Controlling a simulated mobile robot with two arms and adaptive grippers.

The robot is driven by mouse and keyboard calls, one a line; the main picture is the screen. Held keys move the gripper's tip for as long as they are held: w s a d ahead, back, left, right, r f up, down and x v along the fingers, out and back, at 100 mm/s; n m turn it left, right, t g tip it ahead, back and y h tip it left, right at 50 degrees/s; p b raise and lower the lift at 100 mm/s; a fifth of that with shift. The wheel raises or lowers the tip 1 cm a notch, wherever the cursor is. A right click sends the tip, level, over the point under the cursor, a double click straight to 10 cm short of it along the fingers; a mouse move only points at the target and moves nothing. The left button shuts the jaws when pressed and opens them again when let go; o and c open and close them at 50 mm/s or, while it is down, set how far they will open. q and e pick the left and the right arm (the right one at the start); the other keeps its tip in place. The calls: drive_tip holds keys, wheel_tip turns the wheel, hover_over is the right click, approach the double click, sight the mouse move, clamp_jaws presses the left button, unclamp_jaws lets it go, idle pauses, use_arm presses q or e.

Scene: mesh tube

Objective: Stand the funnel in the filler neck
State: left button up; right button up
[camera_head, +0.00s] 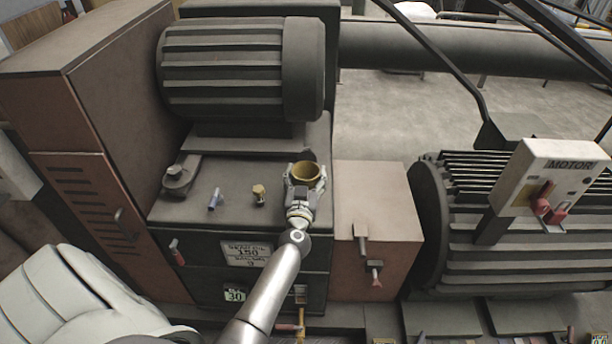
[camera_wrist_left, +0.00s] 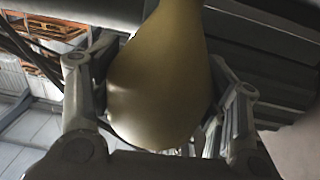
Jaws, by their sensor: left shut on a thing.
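The yellow funnel (camera_head: 306,181) is held by my left gripper (camera_head: 305,184), its wide mouth facing up in the head view. In the left wrist view the funnel (camera_wrist_left: 160,95) fills the space between the two fingers of the gripper (camera_wrist_left: 158,100), with its narrow part toward the top edge. The gripper is over the right part of the dark box top; the funnel's lower end is hidden in the head view. A dark, short round fitting (camera_head: 176,178) stands at the left of that top; I cannot tell whether it is the filler neck. My right gripper is not in view.
A small blue-grey fitting (camera_head: 215,199) and a small yellow fitting (camera_head: 259,194) stand on the box top (camera_head: 235,218). A large ribbed motor (camera_head: 235,70) rises behind. A brown box (camera_head: 375,200) with handles is to the right, and a tall cabinet (camera_head: 100,110) to the left.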

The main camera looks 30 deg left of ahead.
use_arm(q)
drive_tip(key=shift+f+b, duration=0.45)
drive_tip(key=shift+f, duration=0.1)
idle(0.4)
drive_tip(key=o, duration=1.1)
drive_tip(key=shift+s, duration=0.1)
drive_tip(key=v, duration=0.7)
drive_tip(key=shift+s, duration=0.1)
drive_tip(key=shift+d, duration=0.1)
drive_tip(key=shift+d+r, duration=0.1)
